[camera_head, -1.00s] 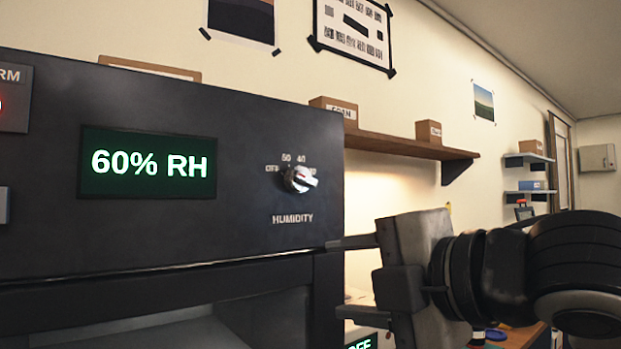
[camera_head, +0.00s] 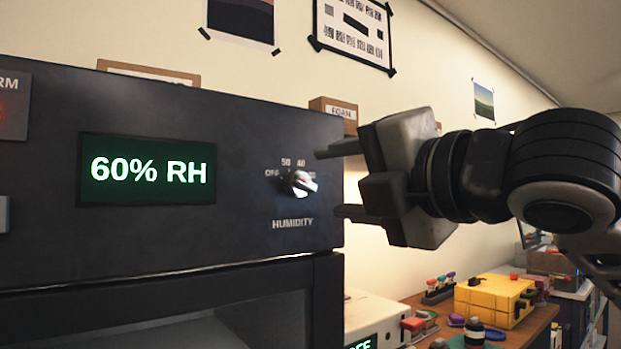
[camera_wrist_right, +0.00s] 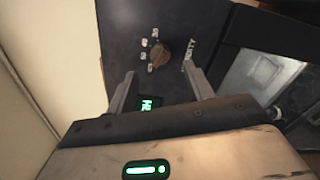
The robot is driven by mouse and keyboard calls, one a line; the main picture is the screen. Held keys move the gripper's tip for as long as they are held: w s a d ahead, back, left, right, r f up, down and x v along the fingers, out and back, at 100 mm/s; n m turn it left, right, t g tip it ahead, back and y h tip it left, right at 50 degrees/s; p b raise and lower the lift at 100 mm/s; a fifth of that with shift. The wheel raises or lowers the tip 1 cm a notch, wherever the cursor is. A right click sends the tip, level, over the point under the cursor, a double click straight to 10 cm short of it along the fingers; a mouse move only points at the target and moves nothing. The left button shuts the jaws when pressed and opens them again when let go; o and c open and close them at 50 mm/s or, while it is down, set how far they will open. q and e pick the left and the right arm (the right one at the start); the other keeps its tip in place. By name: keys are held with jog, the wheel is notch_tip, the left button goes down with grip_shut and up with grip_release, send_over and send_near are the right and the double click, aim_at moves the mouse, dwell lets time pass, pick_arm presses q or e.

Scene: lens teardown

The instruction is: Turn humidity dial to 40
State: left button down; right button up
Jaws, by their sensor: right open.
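The humidity dial (camera_head: 298,182) is a small round silver knob on the dark cabinet front, with labels including OFF, 50 and 40 around it and HUMIDITY printed below. The green display (camera_head: 148,169) to its left reads 60% RH. My right gripper (camera_head: 328,182) is open and empty, just right of the dial in the head view, its fingers pointing left. In the right wrist view, the dial (camera_wrist_right: 159,52) sits ahead of and between the open fingers (camera_wrist_right: 160,88), not touched. My left gripper is not in view.
The dark cabinet (camera_head: 250,235) has a glazed door below the dial panel. At lower right, a wooden bench (camera_head: 520,335) holds a yellow box (camera_head: 490,300), a white device (camera_head: 375,318) and several small items.

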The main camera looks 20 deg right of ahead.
aim_at(308, 184)
jog(key=x, duration=0.6)
jog(key=shift+w+p, duration=0.15)
jog(key=shift+p, duration=0.2)
jog(key=shift+c, duration=0.3)
jog(key=c, duration=0.9)
